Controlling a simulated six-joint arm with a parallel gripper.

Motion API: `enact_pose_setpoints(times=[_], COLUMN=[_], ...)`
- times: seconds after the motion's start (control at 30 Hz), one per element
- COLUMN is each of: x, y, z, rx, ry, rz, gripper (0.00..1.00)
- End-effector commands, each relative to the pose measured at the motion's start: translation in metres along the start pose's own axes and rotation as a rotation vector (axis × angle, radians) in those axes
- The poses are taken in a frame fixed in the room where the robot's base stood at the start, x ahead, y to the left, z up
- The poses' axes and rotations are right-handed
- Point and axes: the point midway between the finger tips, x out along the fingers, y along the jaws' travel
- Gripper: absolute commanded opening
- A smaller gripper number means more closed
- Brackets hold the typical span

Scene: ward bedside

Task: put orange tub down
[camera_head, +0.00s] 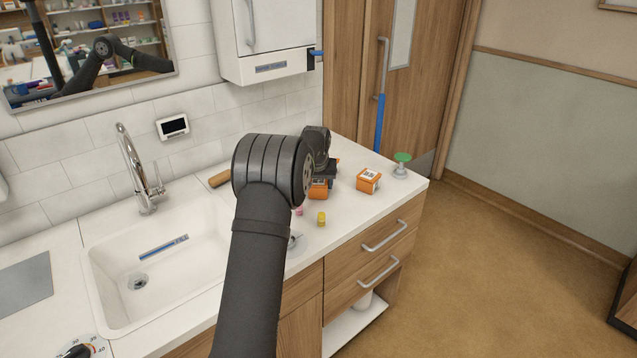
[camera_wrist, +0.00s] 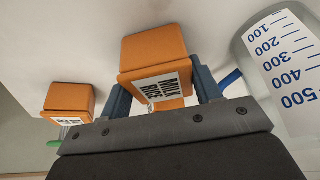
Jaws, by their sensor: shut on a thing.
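The orange tub (camera_wrist: 153,50) has a white label reading "MILK RICE" and sits between the two fingers of my gripper (camera_wrist: 162,90) in the wrist view. My gripper is shut on it. In the head view the tub (camera_head: 318,190) shows partly below my wrist, over the counter (camera_head: 345,205). I cannot tell whether its base touches the counter. A second orange tub (camera_head: 368,180) with a white label stands to the right on the counter, apart from my gripper. It also shows at the left of the wrist view (camera_wrist: 70,98).
A clear measuring jug (camera_wrist: 285,70) stands close to my gripper in the wrist view. A green-topped item (camera_head: 401,162) stands near the counter's right end. A yellow item (camera_head: 321,219) and a pink one lie nearer the front edge. The sink (camera_head: 105,290) is at left.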

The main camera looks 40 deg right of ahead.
Motion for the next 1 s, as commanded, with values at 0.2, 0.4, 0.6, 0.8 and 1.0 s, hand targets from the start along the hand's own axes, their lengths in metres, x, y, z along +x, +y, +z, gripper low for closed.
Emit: enact_pose_setpoints(times=[0.2, 0.4, 0.6, 0.8, 1.0], x=[-0.001, 0.002, 0.002, -0.005, -0.039], y=[0.000, 0.000, 0.000, 0.000, 0.000], z=[-0.001, 0.001, 0.001, -0.001, -0.002], rx=[0.000, 0.000, 0.000, 0.000, 0.000], ry=[0.002, 0.001, 0.001, 0.003, 0.004], rz=[0.000, 0.000, 0.000, 0.000, 0.000], gripper=[0.30, 0.78, 0.80, 0.80, 0.80])
